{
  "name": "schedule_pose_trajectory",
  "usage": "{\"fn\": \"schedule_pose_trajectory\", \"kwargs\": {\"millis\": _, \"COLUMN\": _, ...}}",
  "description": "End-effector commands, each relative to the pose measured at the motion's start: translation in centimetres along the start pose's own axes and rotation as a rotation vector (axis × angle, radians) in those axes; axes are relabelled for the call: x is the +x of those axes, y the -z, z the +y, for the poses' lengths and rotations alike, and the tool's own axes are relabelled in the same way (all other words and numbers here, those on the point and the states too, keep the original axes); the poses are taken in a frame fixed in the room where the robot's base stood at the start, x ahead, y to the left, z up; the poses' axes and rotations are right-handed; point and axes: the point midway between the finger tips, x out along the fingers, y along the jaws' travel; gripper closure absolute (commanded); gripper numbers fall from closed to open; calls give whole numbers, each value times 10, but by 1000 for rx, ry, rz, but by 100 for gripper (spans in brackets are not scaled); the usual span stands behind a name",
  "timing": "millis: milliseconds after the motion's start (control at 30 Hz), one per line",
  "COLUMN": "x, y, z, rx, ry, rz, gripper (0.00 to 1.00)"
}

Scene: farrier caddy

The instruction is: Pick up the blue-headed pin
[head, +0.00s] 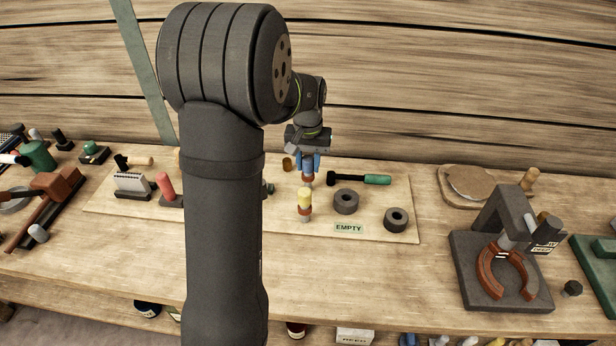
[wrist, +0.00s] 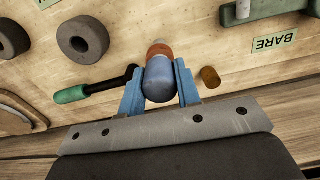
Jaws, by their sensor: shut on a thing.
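My gripper (head: 308,163) is above the pale board, toward its back edge. In the wrist view its blue fingers (wrist: 158,92) are shut on the blue-headed pin (wrist: 160,76), one finger on each side of the head. The pin's red-brown collar and pale grey end show beyond the head. In the head view the pin's collar (head: 308,177) shows just below the fingers. I cannot tell whether the pin's lower end touches the board.
A green-handled hammer (head: 362,179) lies right of my gripper, with two dark rings (head: 346,201) in front. A small brass cylinder (wrist: 210,77) stands close to one finger. An "EMPTY" label (head: 349,228) lies in front. A dark stand (head: 500,270) with a horseshoe is at right.

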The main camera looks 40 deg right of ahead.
Motion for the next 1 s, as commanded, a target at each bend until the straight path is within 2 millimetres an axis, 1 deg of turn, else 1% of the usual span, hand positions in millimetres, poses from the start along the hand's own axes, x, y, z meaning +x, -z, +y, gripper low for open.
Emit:
{"fn": "schedule_pose_trajectory", "kwargs": {"millis": 533, "x": -15, "y": 0, "z": 0, "rx": 0, "ry": 0, "rz": 1, "gripper": 100}}
{"fn": "schedule_pose_trajectory", "kwargs": {"millis": 1000, "x": -43, "y": 0, "z": 0, "rx": 0, "ry": 0, "rz": 1, "gripper": 100}}
